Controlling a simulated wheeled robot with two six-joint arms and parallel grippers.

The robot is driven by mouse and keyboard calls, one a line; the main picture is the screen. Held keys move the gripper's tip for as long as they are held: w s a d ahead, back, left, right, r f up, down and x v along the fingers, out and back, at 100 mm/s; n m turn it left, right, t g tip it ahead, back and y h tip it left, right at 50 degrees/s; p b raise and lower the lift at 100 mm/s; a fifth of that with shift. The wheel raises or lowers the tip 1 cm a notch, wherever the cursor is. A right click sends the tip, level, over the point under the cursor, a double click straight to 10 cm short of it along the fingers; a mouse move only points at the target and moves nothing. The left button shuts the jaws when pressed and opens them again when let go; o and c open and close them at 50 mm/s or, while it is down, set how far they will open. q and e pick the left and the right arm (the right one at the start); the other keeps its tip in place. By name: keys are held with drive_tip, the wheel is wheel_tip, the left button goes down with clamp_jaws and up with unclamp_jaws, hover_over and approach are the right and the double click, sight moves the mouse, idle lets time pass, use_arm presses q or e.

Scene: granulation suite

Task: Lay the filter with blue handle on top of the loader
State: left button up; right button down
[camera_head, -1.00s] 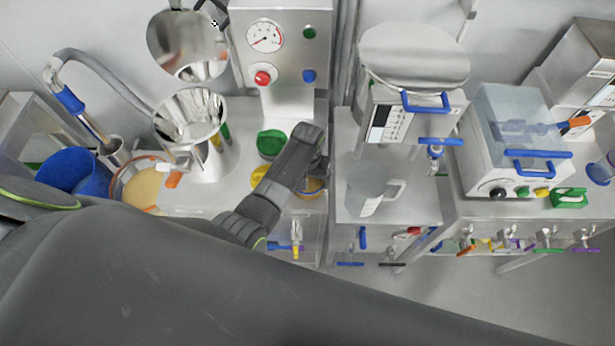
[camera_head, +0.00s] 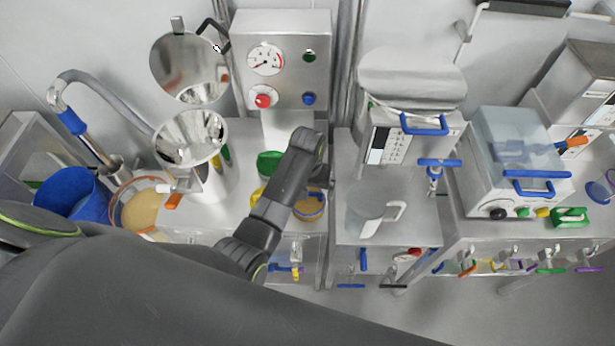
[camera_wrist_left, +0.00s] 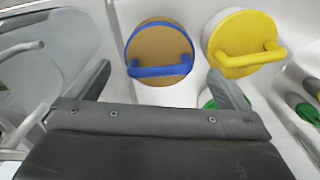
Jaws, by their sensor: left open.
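The filter with blue handle, a tan disc with a blue rim and bar, shows in the left wrist view (camera_wrist_left: 160,52), lying flat beyond my fingertips. In the head view the filter (camera_head: 311,206) is partly hidden by my left arm, at the counter's front right. My left gripper (camera_wrist_left: 159,72) is open and empty, its fingers on either side of the filter's near edge and apart from its handle. In the head view the left gripper is mostly hidden behind its own wrist. An open steel vessel (camera_head: 190,137) with a raised lid stands left; it appears to be the loader. My right gripper is out of view.
A yellow-handled disc (camera_wrist_left: 243,42) lies right beside the filter in the wrist view. A green one (camera_head: 269,163) lies behind. A gauge panel (camera_head: 283,60) rises at the back. A blue cup (camera_head: 71,194) and a tan-filled bowl (camera_head: 145,210) stand left; a jug (camera_head: 368,208) stands right.

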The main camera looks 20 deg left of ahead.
sight(307, 203)
use_arm(q)
wheel_tip(307, 203, up, 6)
idle(0.4)
idle(0.3)
